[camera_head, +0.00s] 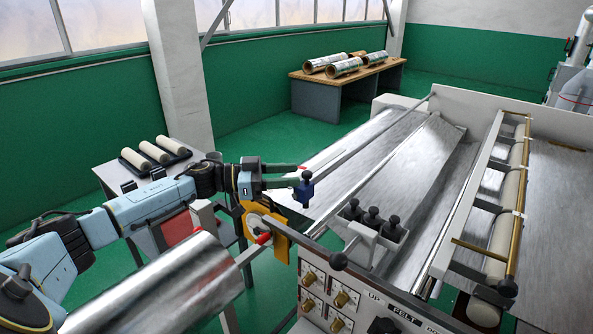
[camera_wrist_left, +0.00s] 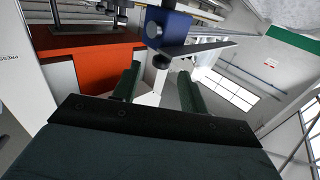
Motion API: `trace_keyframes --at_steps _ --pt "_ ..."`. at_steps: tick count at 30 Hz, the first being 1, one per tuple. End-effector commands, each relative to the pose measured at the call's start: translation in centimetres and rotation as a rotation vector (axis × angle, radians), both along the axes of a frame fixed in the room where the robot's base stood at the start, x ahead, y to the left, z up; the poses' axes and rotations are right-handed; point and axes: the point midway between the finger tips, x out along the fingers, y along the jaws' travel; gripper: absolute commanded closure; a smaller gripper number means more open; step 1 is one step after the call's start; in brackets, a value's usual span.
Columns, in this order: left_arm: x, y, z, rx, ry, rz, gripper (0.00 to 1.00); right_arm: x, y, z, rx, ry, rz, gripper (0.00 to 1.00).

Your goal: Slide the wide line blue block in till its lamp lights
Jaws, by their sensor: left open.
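I cannot make out a lit lamp. My right gripper is not in view.
A shiny foil roll (camera_head: 165,290) lies in front of my left arm. A side table (camera_head: 190,150) holds pale rollers. Green floor is open behind.

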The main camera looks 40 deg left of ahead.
Motion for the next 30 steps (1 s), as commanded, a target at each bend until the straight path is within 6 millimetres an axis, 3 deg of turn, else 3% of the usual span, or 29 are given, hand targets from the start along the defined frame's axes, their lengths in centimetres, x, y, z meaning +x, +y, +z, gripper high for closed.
trace_keyframes --at_steps 6,16,26,30 --pt "1.4 -1.6 0.0 -0.001 -0.001 0.001 0.57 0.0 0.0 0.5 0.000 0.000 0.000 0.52" --pt "1.6 -1.8 -0.1 0.001 0.001 0.001 0.57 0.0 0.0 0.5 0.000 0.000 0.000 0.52" --pt "1.6 -1.8 -0.1 0.001 0.001 0.001 1.00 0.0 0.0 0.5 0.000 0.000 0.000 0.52" --pt "1.6 -1.8 -0.1 0.001 0.001 0.001 1.00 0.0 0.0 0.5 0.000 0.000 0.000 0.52"
